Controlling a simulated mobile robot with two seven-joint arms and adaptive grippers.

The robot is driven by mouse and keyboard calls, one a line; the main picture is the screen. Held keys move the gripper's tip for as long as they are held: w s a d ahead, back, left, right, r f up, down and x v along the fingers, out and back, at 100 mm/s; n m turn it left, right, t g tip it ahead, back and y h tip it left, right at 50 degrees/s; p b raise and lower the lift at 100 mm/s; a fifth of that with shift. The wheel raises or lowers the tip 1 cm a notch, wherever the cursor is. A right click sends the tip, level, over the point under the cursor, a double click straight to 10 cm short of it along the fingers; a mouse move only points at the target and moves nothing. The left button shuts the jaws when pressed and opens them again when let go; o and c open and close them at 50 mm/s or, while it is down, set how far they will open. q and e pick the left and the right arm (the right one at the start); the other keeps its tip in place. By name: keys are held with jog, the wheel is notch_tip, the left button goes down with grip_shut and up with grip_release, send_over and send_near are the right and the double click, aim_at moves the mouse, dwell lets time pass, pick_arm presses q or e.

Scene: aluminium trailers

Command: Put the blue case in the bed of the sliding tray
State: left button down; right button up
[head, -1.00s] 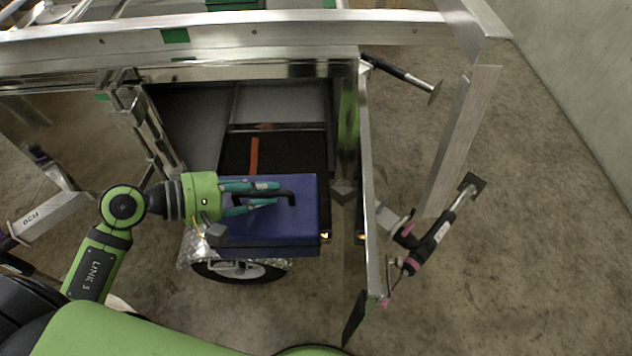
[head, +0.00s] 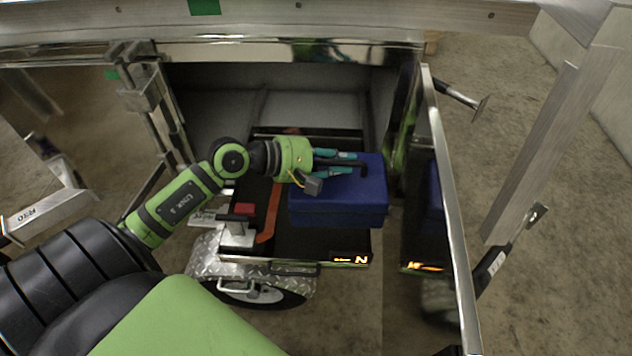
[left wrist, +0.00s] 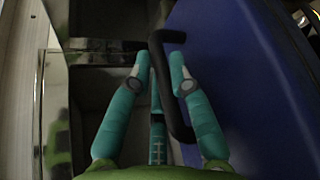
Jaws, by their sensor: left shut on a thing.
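The blue case (head: 338,208) is over the right part of the black sliding tray (head: 318,247) in the head view. I cannot tell whether its underside touches the tray bed. My left gripper (head: 351,164) is above the case, shut on its black handle. In the left wrist view the fingers (left wrist: 159,72) are on either side of the dark handle (left wrist: 168,95), with the blue case (left wrist: 235,80) to the right. The tray is pulled out of the open compartment. My right gripper is not in view.
An orange strip (head: 269,215) and a small grey-white item with a black handle (head: 236,232) are on the tray's left part. A shiny open door (head: 448,200) stands to the right. A wheel (head: 255,292) is below the tray.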

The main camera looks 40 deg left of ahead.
pick_arm(q)
jog(key=w+a+f+n+t+y+b, duration=0.2)
jog(key=w+a+f+n+y+b, duration=0.25)
jog(key=w+a+f+b, duration=0.95)
jog(key=s+d+f+b, duration=0.2)
jog(key=s+f+b, duration=0.2)
jog(key=f, duration=0.2)
jog(key=shift+s+d+t, duration=0.15)
jog(key=shift+d+t, duration=0.15)
jog(key=shift+d, duration=0.05)
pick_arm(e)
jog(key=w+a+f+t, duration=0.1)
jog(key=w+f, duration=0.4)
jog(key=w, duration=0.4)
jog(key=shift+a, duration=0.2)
pick_arm(q)
jog(key=shift+f+y, duration=0.1)
jog(key=shift+y, duration=0.15)
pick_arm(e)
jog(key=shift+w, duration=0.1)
pick_arm(q)
jog(key=c, duration=1.5)
grip_release()
jog(key=shift+s+f, duration=0.1)
jog(key=shift+f, duration=0.15)
jog(key=o, duration=0.4)
jog(key=shift+c, duration=0.2)
jog(key=shift+r, duration=0.1)
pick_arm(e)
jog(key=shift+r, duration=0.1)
